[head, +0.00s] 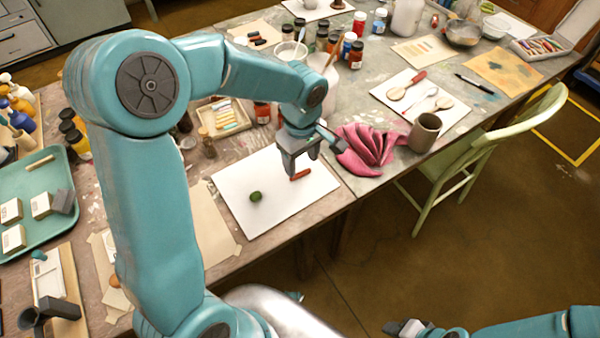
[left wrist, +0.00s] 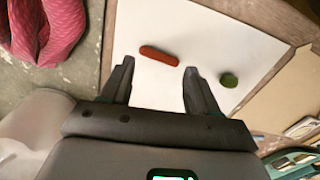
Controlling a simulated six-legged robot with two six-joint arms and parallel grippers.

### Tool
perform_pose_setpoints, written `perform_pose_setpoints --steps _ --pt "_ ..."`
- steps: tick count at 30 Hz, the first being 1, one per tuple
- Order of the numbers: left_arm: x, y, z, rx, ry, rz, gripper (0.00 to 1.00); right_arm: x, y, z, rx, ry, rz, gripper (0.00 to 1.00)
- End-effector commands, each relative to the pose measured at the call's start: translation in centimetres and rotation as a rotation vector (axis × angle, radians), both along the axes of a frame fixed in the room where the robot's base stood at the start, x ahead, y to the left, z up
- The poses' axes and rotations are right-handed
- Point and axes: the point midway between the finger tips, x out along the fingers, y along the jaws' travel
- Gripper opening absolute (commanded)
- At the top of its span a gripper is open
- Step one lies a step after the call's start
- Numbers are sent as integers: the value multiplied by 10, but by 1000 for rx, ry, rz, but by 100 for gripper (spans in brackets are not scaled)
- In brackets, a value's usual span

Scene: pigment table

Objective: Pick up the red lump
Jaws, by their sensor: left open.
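The red lump (head: 300,174) is a small elongated piece lying on a white sheet (head: 262,212). In the left wrist view the red lump (left wrist: 158,55) lies just beyond the fingertips, roughly centred between them. My left gripper (head: 302,164) is open and empty, pointing down just above the lump; it also shows in the left wrist view (left wrist: 158,70). A green lump (head: 255,196) lies on the same sheet, to the left, and shows in the left wrist view (left wrist: 229,80). My right gripper (head: 404,328) is low at the bottom edge, away from the table; its jaws are unclear.
A crumpled pink cloth (head: 366,150) lies right of the sheet, with a grey-brown cup (head: 424,132) beside it. Jars and a tray of pastels (head: 222,118) stand behind. A green tray (head: 30,208) is at the left. A pale green chair (head: 480,150) stands at the right.

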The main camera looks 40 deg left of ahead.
Motion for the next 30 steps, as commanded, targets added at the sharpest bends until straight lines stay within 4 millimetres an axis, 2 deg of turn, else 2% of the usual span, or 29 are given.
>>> perform_pose_setpoints --steps 6,9,16,17,18,30 --pt "0 3 -36 0 5 -1 60 0 0 -2 0 0 0 43" --pt "1 4 -44 1 3 -1 60 0 0 -2 0 0 0 43" --pt "1 3 -45 0 2 -1 60 0 0 -2 0 0 0 43" --pt "1 3 -45 0 2 -1 55 0 0 -2 0 0 0 43" --pt "1 3 -45 0 2 -1 54 0 0 -2 0 0 0 43" --pt "1 3 -43 0 2 -1 53 0 0 -2 0 0 0 43"
